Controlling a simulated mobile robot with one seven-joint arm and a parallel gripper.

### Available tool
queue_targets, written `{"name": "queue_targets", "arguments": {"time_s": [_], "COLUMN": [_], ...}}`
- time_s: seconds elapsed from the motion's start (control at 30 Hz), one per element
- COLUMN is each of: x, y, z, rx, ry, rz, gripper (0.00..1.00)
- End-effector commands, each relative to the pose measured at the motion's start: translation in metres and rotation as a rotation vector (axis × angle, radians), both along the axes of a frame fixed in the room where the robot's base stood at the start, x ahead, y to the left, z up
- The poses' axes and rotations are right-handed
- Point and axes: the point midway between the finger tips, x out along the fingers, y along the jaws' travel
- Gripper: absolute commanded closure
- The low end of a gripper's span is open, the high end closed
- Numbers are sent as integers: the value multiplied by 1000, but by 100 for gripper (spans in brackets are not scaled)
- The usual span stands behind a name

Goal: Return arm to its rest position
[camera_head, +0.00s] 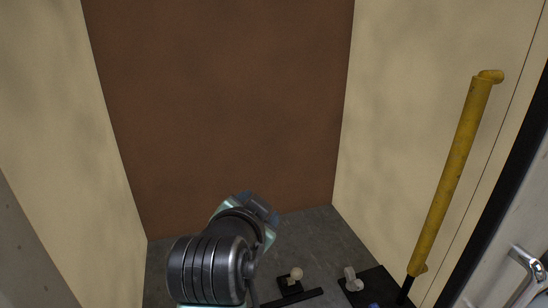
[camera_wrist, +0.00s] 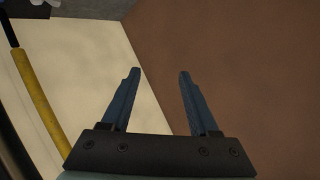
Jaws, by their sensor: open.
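My gripper (camera_wrist: 159,72) shows in the wrist view with its two blue fingers spread apart and nothing between them. It faces the brown back wall and the cream side wall. In the head view my dark ribbed arm rises at the bottom centre-left, and its end is bent away toward the brown wall; the fingertips are hidden there. The arm appears clear of the small items on the floor to its right.
The brown wall (camera_head: 225,110) closes the back, with cream walls (camera_head: 400,110) on both sides. A yellow pole (camera_head: 455,170) stands at right; it also shows in the wrist view (camera_wrist: 38,100). A white-knobbed black piece (camera_head: 290,284) and a pale fitting (camera_head: 352,280) sit low on the grey floor (camera_head: 315,240).

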Motion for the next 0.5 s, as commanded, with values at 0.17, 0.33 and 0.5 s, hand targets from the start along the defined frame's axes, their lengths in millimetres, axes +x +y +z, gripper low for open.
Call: {"name": "queue_targets", "arguments": {"time_s": [0.17,0.33,0.5], "x": [-20,-80,-143], "y": [-15,-24,-26], "z": [137,247,311], "rx": [-212,-442,-615], "ry": [-435,-808,-1062], "rz": [103,103,49], "gripper": [39,39,39]}}
